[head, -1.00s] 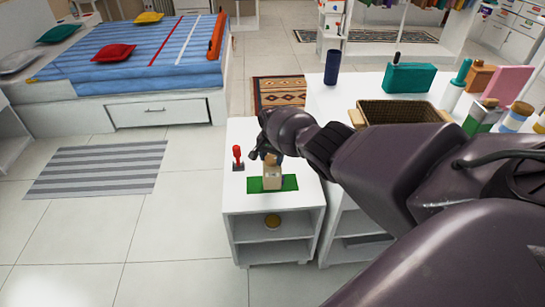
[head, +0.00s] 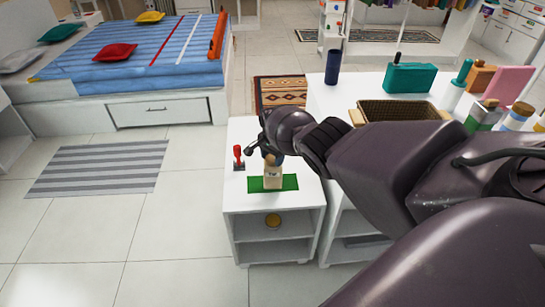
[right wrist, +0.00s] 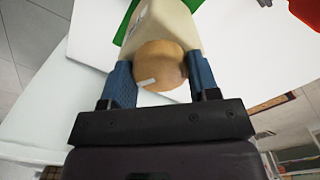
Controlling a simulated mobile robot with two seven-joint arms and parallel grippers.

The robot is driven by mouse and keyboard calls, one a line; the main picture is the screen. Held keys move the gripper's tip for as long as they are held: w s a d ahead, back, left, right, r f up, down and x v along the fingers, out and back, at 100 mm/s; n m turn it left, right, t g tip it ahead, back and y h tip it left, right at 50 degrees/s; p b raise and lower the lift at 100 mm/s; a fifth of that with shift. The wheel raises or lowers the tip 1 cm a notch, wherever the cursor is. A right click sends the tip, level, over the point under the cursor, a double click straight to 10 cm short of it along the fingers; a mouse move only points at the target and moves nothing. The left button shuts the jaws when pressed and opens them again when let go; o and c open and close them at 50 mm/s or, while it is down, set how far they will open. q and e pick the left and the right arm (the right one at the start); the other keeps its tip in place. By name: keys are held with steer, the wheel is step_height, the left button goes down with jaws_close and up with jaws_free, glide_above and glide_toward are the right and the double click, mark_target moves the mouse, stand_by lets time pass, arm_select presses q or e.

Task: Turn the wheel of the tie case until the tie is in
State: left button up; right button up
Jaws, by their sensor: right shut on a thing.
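The tie case (head: 272,180) is a small beige box with a dark label, upright on a green mat (head: 290,183) on top of the white cabinet. In the right wrist view, its wheel (right wrist: 162,66) is a round tan wooden disc with a short white mark near its lower left edge. My right gripper (head: 268,156) reaches down to the top of the case. Its two blue fingers are shut on the wheel, one on each side. I cannot make out a tie; the gripper and wheel hide part of the case. My left gripper is out of view.
A red-handled thing (head: 238,157) stands on the cabinet just left of the case. A round yellow-brown item (head: 272,220) is on the shelf below. A wicker basket (head: 372,112) and several containers crowd the white counter at right.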

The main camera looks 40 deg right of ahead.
mark_target(272, 157)
steer(key=o, duration=0.9)
steer(key=shift+o, duration=0.2)
steer(key=shift+r, duration=0.55)
step_height(272, 157, up, 5)
steer(key=p, duration=0.2)
steer(key=shift+w+f+p, duration=0.1)
steer(key=shift+p, duration=0.2)
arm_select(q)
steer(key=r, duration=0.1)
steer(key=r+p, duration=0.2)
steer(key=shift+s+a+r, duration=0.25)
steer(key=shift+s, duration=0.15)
arm_select(e)
step_height(272, 157, up, 5)
steer(key=shift+f, duration=0.1)
